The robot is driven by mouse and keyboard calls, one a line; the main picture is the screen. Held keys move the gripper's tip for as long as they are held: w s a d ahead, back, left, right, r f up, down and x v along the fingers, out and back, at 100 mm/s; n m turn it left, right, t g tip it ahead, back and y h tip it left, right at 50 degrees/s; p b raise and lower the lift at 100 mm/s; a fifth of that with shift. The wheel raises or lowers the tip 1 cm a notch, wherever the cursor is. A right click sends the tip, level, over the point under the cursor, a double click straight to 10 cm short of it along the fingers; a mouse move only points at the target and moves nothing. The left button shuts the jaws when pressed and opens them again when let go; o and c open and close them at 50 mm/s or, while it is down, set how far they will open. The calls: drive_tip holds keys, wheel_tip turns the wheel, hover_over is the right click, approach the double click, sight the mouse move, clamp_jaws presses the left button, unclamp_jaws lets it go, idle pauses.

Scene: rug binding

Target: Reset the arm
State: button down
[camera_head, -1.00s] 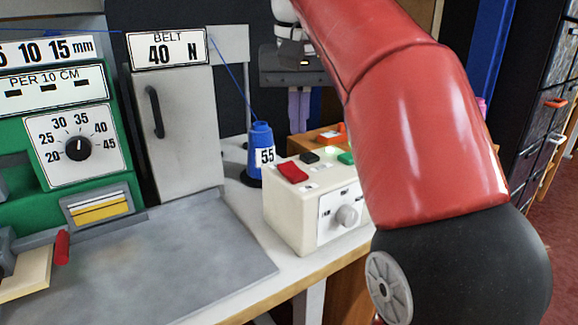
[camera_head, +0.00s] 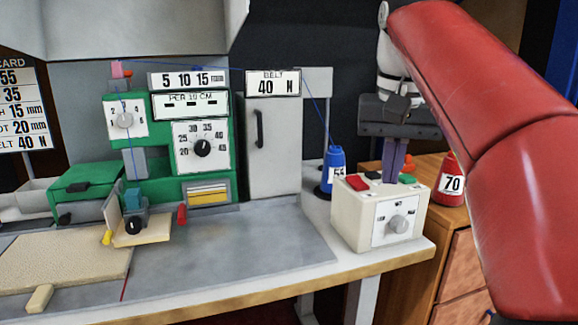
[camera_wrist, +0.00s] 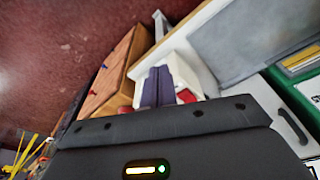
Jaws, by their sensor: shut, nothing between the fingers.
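My gripper (camera_head: 393,178) hangs from my red arm at the right of the head view, fingers pointing down. Its two purple-grey fingers are together, with nothing between them. In the head view they overlap the back of the cream control box (camera_head: 358,222), which has a red button and a grey knob. Whether they touch it cannot be told. In the wrist view the closed fingers (camera_wrist: 158,84) lie in front of the white box (camera_wrist: 181,62).
The green binding machine (camera_head: 185,150) stands on the bench (camera_head: 260,245), with a beige rug piece (camera_head: 60,262) at left. A blue thread cone (camera_head: 334,165) stands left of the control box. A red cone (camera_head: 451,180) labelled 70 sits on the wooden cabinet (camera_head: 455,262).

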drive_tip(key=s+f+t, duration=0.1)
drive_tip(key=s+f, duration=0.3)
drive_tip(key=f, duration=0.5)
drive_tip(key=s+f+n+t, duration=0.1)
drive_tip(key=s+f, duration=0.4)
drive_tip(key=f, duration=0.4)
drive_tip(key=s+f+n+t, duration=0.1)
drive_tip(key=s+f, duration=0.4)
drive_tip(key=f, duration=0.4)
drive_tip(key=shift+s+f+t, duration=0.2)
drive_tip(key=shift+t, duration=0.2)
